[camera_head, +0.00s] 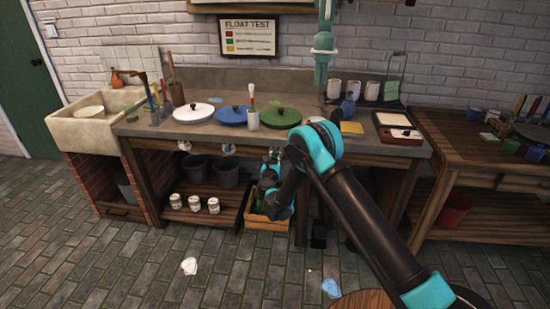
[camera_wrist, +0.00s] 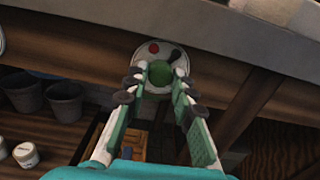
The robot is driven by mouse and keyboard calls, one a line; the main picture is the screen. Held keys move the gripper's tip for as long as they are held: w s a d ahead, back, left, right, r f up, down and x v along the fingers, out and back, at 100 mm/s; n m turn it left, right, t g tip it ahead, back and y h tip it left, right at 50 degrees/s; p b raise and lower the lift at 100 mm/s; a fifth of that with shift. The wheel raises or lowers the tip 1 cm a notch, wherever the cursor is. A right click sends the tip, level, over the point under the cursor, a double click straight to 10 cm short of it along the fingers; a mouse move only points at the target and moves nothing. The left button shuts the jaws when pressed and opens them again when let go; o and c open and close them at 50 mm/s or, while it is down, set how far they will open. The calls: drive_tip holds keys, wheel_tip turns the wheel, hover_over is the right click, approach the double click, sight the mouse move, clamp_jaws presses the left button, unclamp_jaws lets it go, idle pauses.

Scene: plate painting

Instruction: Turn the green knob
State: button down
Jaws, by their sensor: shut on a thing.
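The green knob (camera_wrist: 160,73) is a round knob on a pale round plate (camera_wrist: 141,57) below the bench edge, seen in the wrist view. A red dot and a dark mark show on the plate above it. My gripper (camera_wrist: 158,88) has its two fingers on either side of the knob and is shut on it. In the head view my gripper (camera_head: 272,158) is at the bench front under the green lidded pan, and my own arm hides the knob there.
The bench top (camera_head: 240,76) carries white, blue and green (camera_head: 281,117) round lids. Two white-based knobs (camera_head: 185,146) show along the bench front at left. Below are grey buckets (camera_head: 195,167), white cans (camera_head: 195,203) and a wooden crate (camera_head: 262,222).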

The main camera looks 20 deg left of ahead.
drive_tip(key=n, duration=1.8)
drive_tip(key=shift+s+n, duration=0.1)
drive_tip(key=shift+n, duration=0.2)
drive_tip(key=n, duration=0.4)
drive_tip(key=shift+r+n, duration=0.1)
drive_tip(key=shift+n, duration=0.3)
drive_tip(key=c, duration=1.3)
unclamp_jaws()
drive_tip(key=shift+o, duration=0.2)
